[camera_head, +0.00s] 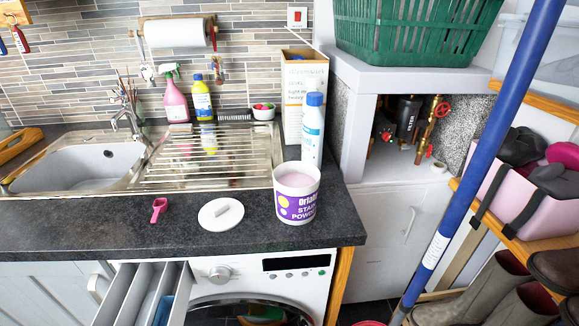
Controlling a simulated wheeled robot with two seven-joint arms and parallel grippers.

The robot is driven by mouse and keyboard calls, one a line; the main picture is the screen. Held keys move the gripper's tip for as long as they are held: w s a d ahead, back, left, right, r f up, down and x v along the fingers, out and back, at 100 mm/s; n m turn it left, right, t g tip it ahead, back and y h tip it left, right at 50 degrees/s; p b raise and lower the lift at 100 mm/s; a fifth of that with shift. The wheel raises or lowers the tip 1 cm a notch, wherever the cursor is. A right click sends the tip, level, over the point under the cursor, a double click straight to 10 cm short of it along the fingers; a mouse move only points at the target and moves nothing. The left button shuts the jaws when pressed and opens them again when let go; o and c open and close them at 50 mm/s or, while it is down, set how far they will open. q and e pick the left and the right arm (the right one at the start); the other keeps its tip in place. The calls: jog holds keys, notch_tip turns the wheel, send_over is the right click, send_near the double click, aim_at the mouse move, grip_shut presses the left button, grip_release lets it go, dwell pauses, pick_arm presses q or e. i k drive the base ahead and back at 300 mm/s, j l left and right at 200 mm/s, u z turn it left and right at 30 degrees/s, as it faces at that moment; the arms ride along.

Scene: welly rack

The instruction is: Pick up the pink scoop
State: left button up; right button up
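The pink scoop (158,210) lies on the dark worktop (110,218), in front of the metal draining board and left of a round white lid (221,214). Nothing touches it. An open tub of stain powder (297,208) with a purple label stands to the right of the lid, near the worktop's right end. Neither of my grippers shows in the head view.
The sink (75,165) and draining board (215,160) lie behind the scoop. A pink spray bottle, a yellow bottle and a tall blue-capped bottle (313,132) stand further back. Below the worktop edge, an open drawer (145,290) juts out beside the washing machine (265,275).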

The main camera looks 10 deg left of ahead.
aim_at(158, 212)
jog(key=u, duration=1.25)
